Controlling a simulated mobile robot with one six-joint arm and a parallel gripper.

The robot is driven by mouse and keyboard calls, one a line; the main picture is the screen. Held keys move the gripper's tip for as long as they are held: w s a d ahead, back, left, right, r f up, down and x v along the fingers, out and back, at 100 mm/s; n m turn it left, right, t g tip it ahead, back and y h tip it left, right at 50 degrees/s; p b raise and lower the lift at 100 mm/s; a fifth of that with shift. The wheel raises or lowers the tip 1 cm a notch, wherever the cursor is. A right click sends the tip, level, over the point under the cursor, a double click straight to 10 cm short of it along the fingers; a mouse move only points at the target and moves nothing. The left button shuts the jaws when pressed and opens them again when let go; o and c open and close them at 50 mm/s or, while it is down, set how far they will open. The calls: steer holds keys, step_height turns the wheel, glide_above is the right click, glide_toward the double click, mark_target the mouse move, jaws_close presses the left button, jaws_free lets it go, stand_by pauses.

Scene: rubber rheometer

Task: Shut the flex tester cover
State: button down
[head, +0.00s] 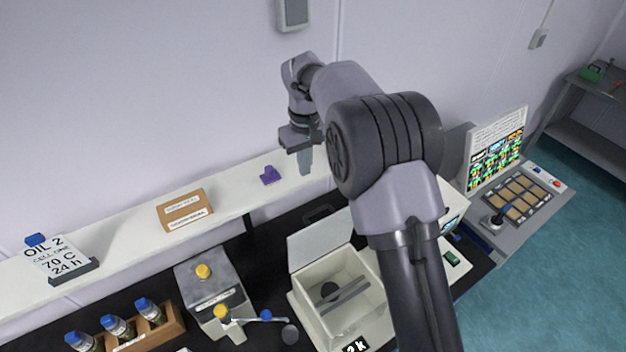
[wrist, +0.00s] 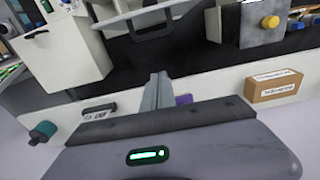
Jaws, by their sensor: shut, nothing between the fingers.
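The flex tester, as I take it, is the open white box (head: 335,318) on the black bench in the head view; dark bars and a round dark part show inside. Its pale cover (head: 320,242) stands raised at the back edge, and a dark handle (head: 320,213) shows just behind the cover's top. My gripper (head: 305,165) is shut and empty, pointing down above the white shelf, behind and above the cover. Its closed fingers also show in the wrist view (wrist: 158,88). It appears apart from the cover.
A purple piece (head: 270,175) and a cardboard box (head: 185,210) sit on the shelf (head: 120,235). A grey container with a yellow knob (head: 203,271) stands left of the tester. A rack of blue-capped bottles (head: 150,335) is farther left. My forearm hides the tester's right side.

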step_height(320, 180, down, 10)
steer(key=s+d+p, duration=0.1)
steer(key=s+d, duration=0.1)
steer(key=s, duration=0.1)
stand_by(0.4)
